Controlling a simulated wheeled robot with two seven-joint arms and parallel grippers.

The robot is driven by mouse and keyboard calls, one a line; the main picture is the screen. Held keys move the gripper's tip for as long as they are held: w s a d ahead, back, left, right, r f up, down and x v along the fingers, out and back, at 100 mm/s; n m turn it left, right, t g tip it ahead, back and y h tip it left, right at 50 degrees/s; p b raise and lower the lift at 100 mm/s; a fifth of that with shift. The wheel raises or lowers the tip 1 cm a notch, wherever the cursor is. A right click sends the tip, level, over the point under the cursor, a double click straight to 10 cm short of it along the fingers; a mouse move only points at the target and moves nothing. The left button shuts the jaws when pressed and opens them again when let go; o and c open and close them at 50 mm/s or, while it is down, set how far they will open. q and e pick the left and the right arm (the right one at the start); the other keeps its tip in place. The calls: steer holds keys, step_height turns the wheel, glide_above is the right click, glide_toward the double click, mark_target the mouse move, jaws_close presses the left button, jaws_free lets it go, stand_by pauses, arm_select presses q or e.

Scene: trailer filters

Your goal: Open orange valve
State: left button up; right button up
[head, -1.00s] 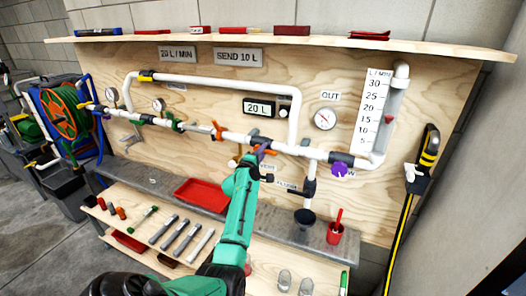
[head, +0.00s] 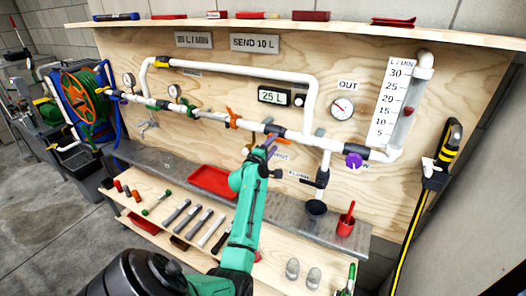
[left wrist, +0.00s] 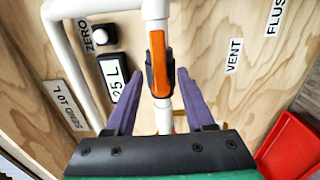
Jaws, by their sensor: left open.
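An orange valve handle (left wrist: 158,62) sits on a dark valve body in a white pipe, and it lies along the pipe in the left wrist view. My left gripper (left wrist: 150,90) is open, with its purple fingers apart on either side of the pipe line and nothing held between them. In the head view, the left gripper (head: 268,149) is just below the horizontal pipe, in front of the wooden board. Another orange handle (head: 232,117) stands crosswise on the same pipe, further left. My right gripper is not in view.
The display (head: 274,97) reads 25 L. A purple valve (head: 353,160) is further right on the pipe.

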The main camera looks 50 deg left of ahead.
arm_select(q)
steer(key=b+v, duration=0.2)
steer(key=v, duration=0.9)
